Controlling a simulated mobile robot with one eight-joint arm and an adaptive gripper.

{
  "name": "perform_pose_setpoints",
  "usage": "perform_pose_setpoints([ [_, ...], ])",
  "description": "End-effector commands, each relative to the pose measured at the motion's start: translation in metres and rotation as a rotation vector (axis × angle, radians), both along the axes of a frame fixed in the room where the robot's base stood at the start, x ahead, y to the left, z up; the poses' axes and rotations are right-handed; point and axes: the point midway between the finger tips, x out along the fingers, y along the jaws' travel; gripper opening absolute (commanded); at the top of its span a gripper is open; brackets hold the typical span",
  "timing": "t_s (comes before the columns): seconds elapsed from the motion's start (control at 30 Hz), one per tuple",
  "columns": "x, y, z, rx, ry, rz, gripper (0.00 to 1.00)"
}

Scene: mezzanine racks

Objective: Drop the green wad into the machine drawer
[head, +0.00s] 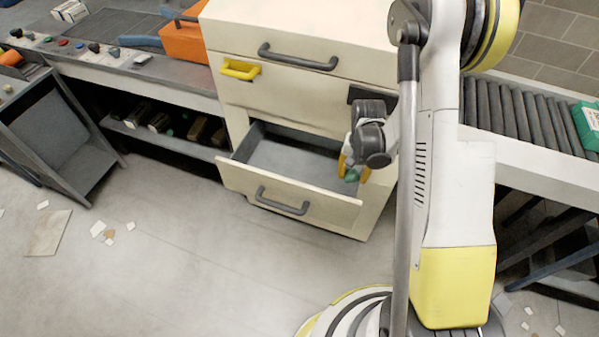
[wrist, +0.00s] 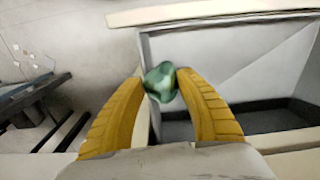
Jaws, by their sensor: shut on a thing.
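The green wad (wrist: 161,82) is a small crumpled green lump, pinched between the two yellow fingertips of my gripper (wrist: 161,84) in the wrist view. In the head view the green wad (head: 352,175) shows just below my gripper (head: 354,172), at the right end of the drawer. The machine drawer (head: 290,185) is pulled out of a cream cabinet and its grey inside looks empty. In the wrist view the wad appears near the drawer's side wall (wrist: 148,50); its exact height above the drawer cannot be told.
A roller conveyor (head: 525,115) runs right. Scraps litter the floor at left.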

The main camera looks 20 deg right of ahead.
Motion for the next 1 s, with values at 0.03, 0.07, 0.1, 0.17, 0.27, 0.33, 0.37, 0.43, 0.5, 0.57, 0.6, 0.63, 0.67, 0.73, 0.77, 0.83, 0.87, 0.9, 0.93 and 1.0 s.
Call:
perform_pose_setpoints([
  [0.03,0.0,-0.002,-0.006,0.0,0.0,-0.012,0.29],
  [0.07,0.001,-0.002,-0.008,0.0,0.0,-0.017,0.29],
  [0.1,0.004,-0.001,-0.011,0.0,0.0,-0.021,0.29],
  [0.17,0.013,0.003,-0.012,0.0,0.0,-0.021,0.29],
  [0.27,0.036,0.016,-0.012,0.0,0.0,-0.019,0.29],
  [0.33,0.055,0.026,-0.012,0.0,0.0,-0.019,0.29],
  [0.37,0.063,0.03,-0.013,0.0,0.0,-0.018,0.29],
  [0.43,0.081,0.04,-0.013,0.0,0.0,-0.019,0.29],
  [0.5,0.098,0.049,-0.013,0.0,0.0,-0.02,0.29],
  [0.57,0.112,0.056,-0.012,0.0,0.0,-0.019,0.29],
  [0.6,0.12,0.06,-0.013,0.0,0.0,-0.02,0.29],
  [0.63,0.126,0.064,-0.012,0.0,0.0,-0.021,0.29],
  [0.67,0.131,0.066,-0.012,0.0,0.0,-0.021,0.29],
  [0.73,0.144,0.073,-0.012,0.0,0.0,-0.02,0.29],
  [0.77,0.149,0.076,-0.012,0.0,0.0,-0.021,0.29],
  [0.83,0.161,0.082,-0.012,0.0,0.0,-0.021,0.29],
  [0.87,0.159,0.08,-0.021,0.0,0.0,-0.023,0.29],
  [0.9,0.158,0.08,-0.03,0.0,0.0,-0.023,0.29],
  [0.93,0.158,0.08,-0.036,0.0,0.0,-0.023,0.29],
  [1.0,0.158,0.08,-0.05,0.0,0.0,-0.023,0.29],
])
